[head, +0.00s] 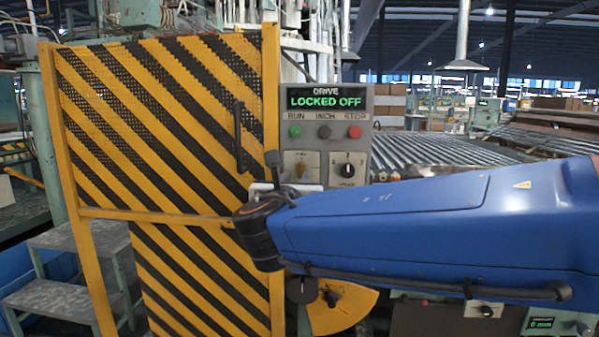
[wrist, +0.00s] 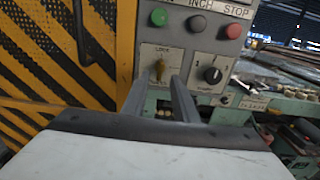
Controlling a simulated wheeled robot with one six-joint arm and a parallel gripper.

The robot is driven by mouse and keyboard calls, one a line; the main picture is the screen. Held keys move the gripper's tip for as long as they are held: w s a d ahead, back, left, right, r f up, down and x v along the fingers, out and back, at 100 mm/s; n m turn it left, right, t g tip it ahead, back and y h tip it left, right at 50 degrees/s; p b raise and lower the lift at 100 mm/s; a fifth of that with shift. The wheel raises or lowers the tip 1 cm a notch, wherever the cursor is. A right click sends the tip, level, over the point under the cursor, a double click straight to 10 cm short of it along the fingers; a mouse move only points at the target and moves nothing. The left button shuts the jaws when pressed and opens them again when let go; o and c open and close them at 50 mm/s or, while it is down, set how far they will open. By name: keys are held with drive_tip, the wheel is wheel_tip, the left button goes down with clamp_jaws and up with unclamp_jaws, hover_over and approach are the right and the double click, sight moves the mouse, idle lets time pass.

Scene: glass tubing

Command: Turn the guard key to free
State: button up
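The guard key (wrist: 158,70) is a small brass-yellow key in a pale square plate marked LOCK at the top. It stands about upright in the wrist view. It also shows in the head view as a brass-coloured shape (head: 302,168) beside my gripper. My gripper (wrist: 157,84) is open, with its two grey fingers apart just in front of and below the plate. In the wrist picture the key lies between the fingertips; I cannot tell whether they touch it. The display (head: 326,97) reads DRIVE LOCKED OFF in green.
A yellow-and-black striped guard door (head: 170,130) with a dark handle (head: 239,135) stands left of the panel. Green, grey and red buttons (head: 323,132) sit above the key. A numbered selector knob (head: 347,169) is close on its right. Rollers (head: 440,150) extend right.

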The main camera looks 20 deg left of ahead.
sight(300, 170)
drive_tip(key=x, duration=0.7)
clamp_jaws()
